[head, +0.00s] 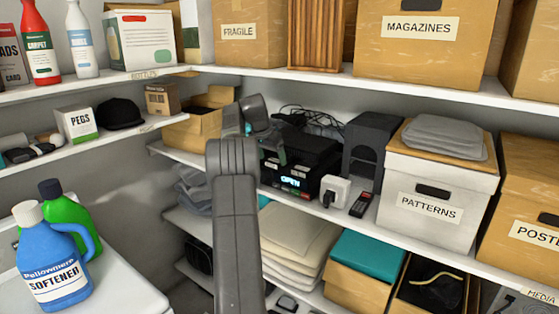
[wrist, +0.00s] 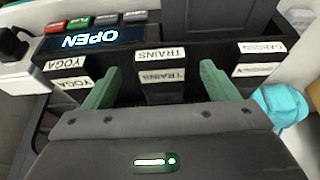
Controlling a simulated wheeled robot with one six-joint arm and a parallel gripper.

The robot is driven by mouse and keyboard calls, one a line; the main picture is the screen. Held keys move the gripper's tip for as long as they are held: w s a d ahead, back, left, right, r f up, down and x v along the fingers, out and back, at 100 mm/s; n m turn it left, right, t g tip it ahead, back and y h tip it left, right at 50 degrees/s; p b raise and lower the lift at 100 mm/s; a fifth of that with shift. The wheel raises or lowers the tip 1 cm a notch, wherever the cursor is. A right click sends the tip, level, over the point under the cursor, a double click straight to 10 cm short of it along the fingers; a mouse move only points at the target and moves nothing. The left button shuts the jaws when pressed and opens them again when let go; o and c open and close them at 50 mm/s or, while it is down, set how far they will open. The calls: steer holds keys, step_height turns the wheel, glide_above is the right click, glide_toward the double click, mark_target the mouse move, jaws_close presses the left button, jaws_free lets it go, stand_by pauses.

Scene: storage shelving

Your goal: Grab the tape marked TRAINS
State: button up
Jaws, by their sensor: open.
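In the wrist view, the tape marked TRAINS (wrist: 163,90) is a black cassette with white labels, in the middle of a row. It lies between the two green fingers of my gripper (wrist: 160,84), which is open. Dark space shows between each finger and the tape, and I cannot tell whether either touches it. A tape marked YOGA (wrist: 68,75) is to the left, and another labelled tape (wrist: 258,60) is to the right. In the head view, my gripper (head: 265,145) is over the black player (head: 310,155) on the middle shelf; the TRAINS label cannot be made out there.
The player's lit display (wrist: 90,39) reads OPEN. A white plug adapter (head: 335,190) and a remote (head: 361,205) lie to its right, before a black speaker-like box (head: 370,150). The PATTERNS box (head: 440,175) stands further right. An open carton (head: 195,130) is to the left. A shelf runs above.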

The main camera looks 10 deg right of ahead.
steer(key=shift+x, duration=0.8)
steer(key=shift+c, duration=0.2)
steer(key=shift+w, duration=0.1)
steer(key=c, duration=1.1)
steer(key=shift+r, duration=0.1)
